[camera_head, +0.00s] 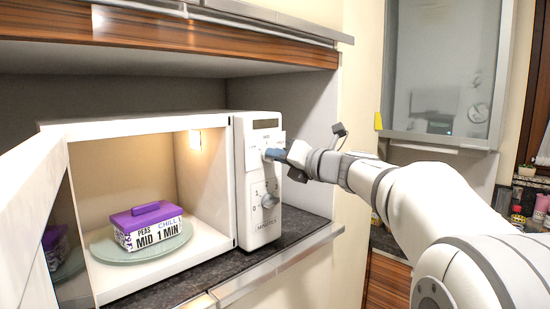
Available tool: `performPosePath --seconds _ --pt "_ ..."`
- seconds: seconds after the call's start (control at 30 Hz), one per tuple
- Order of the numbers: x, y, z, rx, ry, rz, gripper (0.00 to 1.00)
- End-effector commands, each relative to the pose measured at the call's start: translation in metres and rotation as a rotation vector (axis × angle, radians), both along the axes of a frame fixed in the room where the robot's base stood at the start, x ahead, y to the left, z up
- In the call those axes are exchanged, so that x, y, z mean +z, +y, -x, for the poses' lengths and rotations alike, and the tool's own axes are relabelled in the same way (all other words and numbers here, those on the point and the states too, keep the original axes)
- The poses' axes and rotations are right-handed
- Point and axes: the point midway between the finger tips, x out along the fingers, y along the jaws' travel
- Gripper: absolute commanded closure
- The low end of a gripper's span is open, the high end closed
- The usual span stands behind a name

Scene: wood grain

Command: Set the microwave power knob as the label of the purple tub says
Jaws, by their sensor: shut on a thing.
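The purple tub (148,225), white with a purple lid, sits on the glass turntable (101,248) inside the open microwave (220,185). Its label reads "PEAS", "CHILL" and "MID 1 MIN" on its visible sides. The microwave's control panel (262,235) has two knobs, one above the other. The lower knob (269,200), grey, is in clear view above the word "MINUTES". My gripper (273,154) is at the upper position and shut on the power knob there. The gripper hides that knob, so its pointer setting cannot be read.
The microwave door (28,225) stands wide open at the left. The microwave sits on a dark counter (290,232) in a niche under a wood-faced cabinet (180,35). A wall edge is close to the right of my gripper. Small items stand far right.

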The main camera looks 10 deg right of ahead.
Motion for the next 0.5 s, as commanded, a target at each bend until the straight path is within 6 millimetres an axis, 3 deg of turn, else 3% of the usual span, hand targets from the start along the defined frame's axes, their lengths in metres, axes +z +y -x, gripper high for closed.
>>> performPosePath --seconds 0.5 --pt "-0.0049 0.0006 -0.0002 0.001 -0.121 0.169 1.00"
